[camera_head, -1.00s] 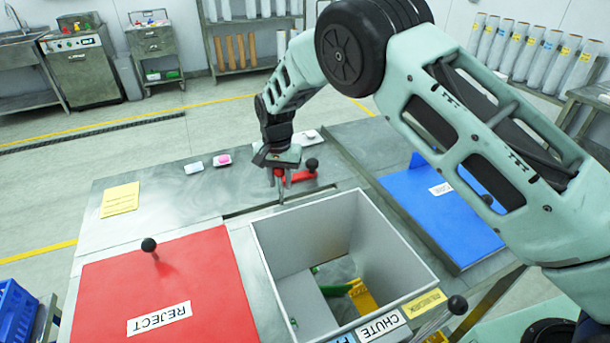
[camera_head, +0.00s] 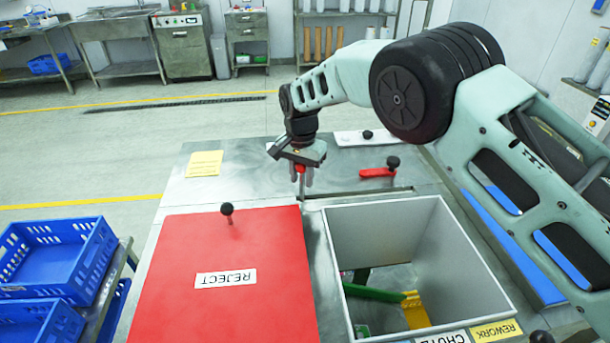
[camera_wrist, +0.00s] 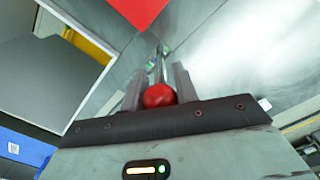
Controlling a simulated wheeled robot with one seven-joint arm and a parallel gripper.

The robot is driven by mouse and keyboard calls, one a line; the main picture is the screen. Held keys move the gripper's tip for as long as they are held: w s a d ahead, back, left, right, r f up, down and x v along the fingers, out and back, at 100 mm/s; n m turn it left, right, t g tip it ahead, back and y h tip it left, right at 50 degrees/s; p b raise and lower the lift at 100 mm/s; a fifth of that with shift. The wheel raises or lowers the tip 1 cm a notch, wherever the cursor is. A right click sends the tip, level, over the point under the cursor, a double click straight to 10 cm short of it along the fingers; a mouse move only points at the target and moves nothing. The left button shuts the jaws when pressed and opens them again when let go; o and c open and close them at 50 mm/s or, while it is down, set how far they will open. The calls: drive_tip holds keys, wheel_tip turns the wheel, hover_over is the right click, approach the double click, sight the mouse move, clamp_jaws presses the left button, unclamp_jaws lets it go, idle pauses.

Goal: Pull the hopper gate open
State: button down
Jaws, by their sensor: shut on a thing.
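My gripper (camera_head: 302,182) is shut on a red knob (camera_wrist: 158,95), which sits between the two fingers in the wrist view. It stands at the left end of a narrow dark slot (camera_head: 350,194) in the metal table top, behind the open grey box (camera_head: 385,225). I take the red knob for the gate's handle; the gate plate itself cannot be clearly made out. Through the box's open top, green and yellow parts (camera_head: 415,310) show low inside. A separate red lever with a black knob (camera_head: 380,171) lies right of my gripper, apart from it.
A red REJECT panel (camera_head: 220,255) with a black knob fills the left front. A yellow note (camera_head: 205,163) lies at the back left. A white piece with a dark knob (camera_head: 365,137) is behind. Blue crates (camera_head: 60,255) stand at far left; a blue panel (camera_head: 505,240) is right.

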drive_tip(key=shift+s+a, duration=0.1)
drive_tip(key=shift+a, duration=0.2)
drive_tip(key=c, duration=1.1)
unclamp_jaws()
drive_tip(key=shift+a, duration=0.1)
drive_tip(key=shift+r, duration=0.4)
wheel_tip(320, 180, up, 17)
drive_tip(key=b, duration=0.2)
drive_tip(key=shift+f+b, duration=0.15)
drive_tip(key=shift+b, duration=0.25)
drive_tip(key=shift+d, duration=0.2)
